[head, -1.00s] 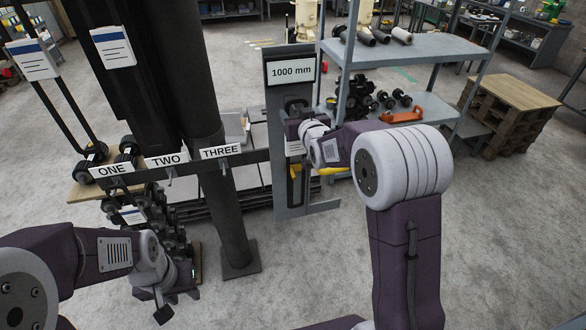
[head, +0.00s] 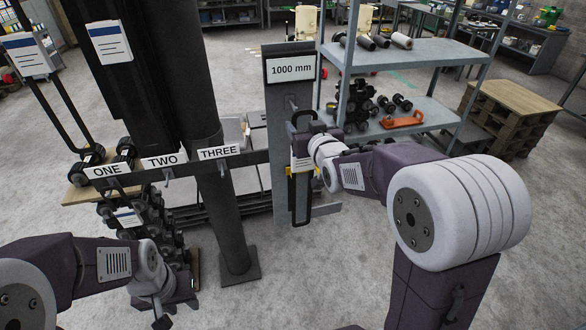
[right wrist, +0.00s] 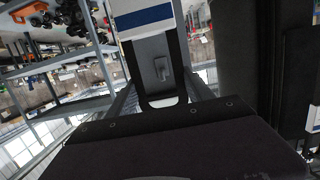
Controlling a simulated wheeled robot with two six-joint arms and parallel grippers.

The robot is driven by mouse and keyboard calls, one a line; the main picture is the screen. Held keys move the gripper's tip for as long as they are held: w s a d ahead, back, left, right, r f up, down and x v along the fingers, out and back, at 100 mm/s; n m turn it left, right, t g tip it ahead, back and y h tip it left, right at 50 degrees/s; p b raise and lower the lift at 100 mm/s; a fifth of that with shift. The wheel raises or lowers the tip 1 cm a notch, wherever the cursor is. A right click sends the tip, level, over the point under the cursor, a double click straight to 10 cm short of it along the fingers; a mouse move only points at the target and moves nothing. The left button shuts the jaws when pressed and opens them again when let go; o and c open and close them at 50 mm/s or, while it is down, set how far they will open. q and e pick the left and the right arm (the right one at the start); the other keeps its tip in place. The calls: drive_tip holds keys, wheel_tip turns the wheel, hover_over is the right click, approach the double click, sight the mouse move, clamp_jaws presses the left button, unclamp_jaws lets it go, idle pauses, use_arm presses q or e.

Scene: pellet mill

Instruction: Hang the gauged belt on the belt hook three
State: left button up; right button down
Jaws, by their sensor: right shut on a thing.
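The gauged belt is a narrow black loop (head: 292,196) with a white tag, hanging upright in front of the grey gauge board (head: 276,150) marked 1000 mm. My right gripper (head: 306,140) is shut on its upper part; the fingers are partly hidden. In the right wrist view the belt (right wrist: 174,99) shows its loop end and white-and-blue tag, with the board's peg (right wrist: 161,68) behind. Belt hook three (head: 222,167) is under the THREE sign (head: 218,152), left of the belt, with no belt on it. My left gripper (head: 177,305) appears open and empty, low at the left.
Signs ONE (head: 108,170) and TWO (head: 163,161) share the dark hook rail. A dark round post (head: 228,215) stands behind hook three. A grey shelf (head: 415,52) with rollers and dumbbells stands right of the board. Open floor lies between the arms.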

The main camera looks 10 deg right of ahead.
drive_tip(key=shift+s, duration=0.25)
drive_tip(key=s+b, duration=0.1)
drive_tip(key=s, duration=0.6)
drive_tip(key=shift+s+d+b, duration=0.15)
drive_tip(key=shift+s+b, duration=0.1)
drive_tip(key=shift+b, duration=0.1)
